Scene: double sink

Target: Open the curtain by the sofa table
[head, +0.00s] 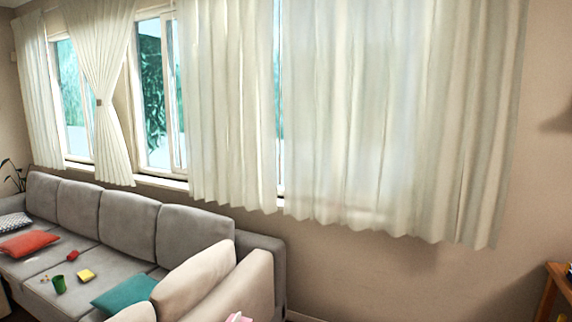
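A wide cream curtain (390,120) hangs at the right of the window wall in the head view and covers the glass behind it. Another cream curtain panel (228,105) hangs just left of it, with a thin strip of window showing between them. Part of a wooden table (556,290) shows at the lower right edge; I cannot tell if it is the sofa table. My gripper is not in view.
A grey sofa (127,222) stands along the wall at the left, with an orange cushion (28,243), a teal cushion (124,293) and small items on its seat. A tied curtain (100,80) hangs farther left. Bare wall lies below the right curtain.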

